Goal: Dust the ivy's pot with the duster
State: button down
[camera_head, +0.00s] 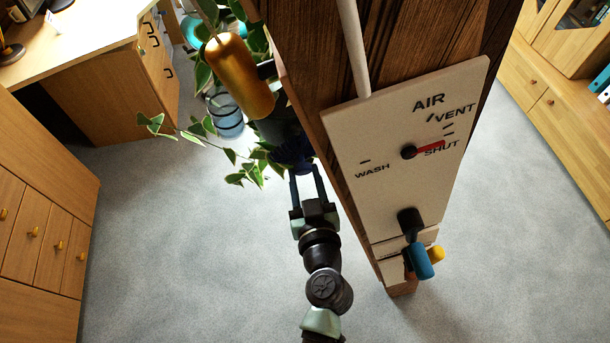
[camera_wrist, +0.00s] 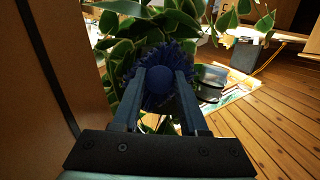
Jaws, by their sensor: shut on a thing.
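My gripper (camera_head: 305,180) is beside the left side of the timber post, with its fingers pointing up the picture toward the ivy. In the wrist view its fingers (camera_wrist: 157,100) are closed on the duster (camera_wrist: 160,82), a dark blue round handle with a fringe of blue bristles. The duster also shows in the head view (camera_head: 293,152), just beyond the fingertips. The ivy (camera_head: 247,165) trails green, pale-edged leaves around it, and its leaves fill the wrist view behind the duster (camera_wrist: 125,45). A dark rounded shape (camera_head: 277,127) above the duster may be the ivy's pot; contact cannot be told.
The timber post (camera_head: 315,60) stands close on the right, bearing a pale panel (camera_head: 400,190) with a red pointer and a blue-handled lever (camera_head: 420,260). A brass cylinder (camera_head: 238,75) and a clear bluish jar (camera_head: 225,115) are near the ivy. Carpet is clear at lower left.

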aim_at(301, 150)
jog(key=shift+w+a+r, duration=0.15)
jog(key=shift+w+r, duration=0.1)
jog(key=shift+w, duration=0.6)
jog(key=shift+s+r+p, duration=0.25)
jog(key=shift+r+p, duration=0.4)
jog(key=shift+r, duration=0.25)
jog(key=shift+s+r+p, duration=0.2)
jog(key=shift+r+p, duration=0.45)
jog(key=shift+r, duration=0.2)
jog(key=shift+w+b, duration=0.15)
jog(key=shift+b, duration=0.15)
jog(key=shift+f, duration=0.1)
jog(key=f+b, duration=0.1)
jog(key=b, duration=0.1)
jog(key=f+b, duration=0.2)
jog(key=shift+w+a+f, duration=0.1)
jog(key=shift+w, duration=0.25)
